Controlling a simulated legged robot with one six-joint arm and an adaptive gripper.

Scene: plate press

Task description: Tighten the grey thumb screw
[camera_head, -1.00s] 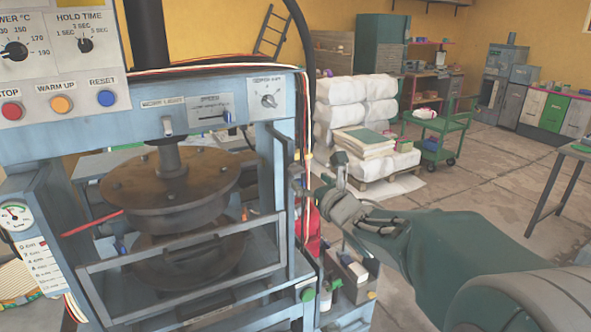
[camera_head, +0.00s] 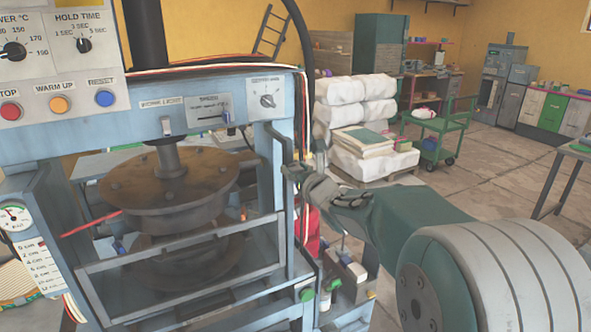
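The blue-grey press stands at the left, and its right post (camera_head: 272,185) faces my arm. My gripper (camera_head: 298,172) is at the outer side of this post, at about mid-height. Its fingertips overlap the small grey fittings there, where a grey thumb screw cannot be made out clearly. In the earlier picture a small grey knob-like part shows at this place. The fingers are small and partly merged with the post, so I cannot tell whether they are closed on the screw or only beside it.
A round brown plate (camera_head: 168,185) sits inside the press behind a metal guard frame (camera_head: 180,262). Red and white cables (camera_head: 303,120) run down beside my gripper. A small shelf with bottles (camera_head: 345,280) is below. Open floor (camera_head: 470,190) lies to the right.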

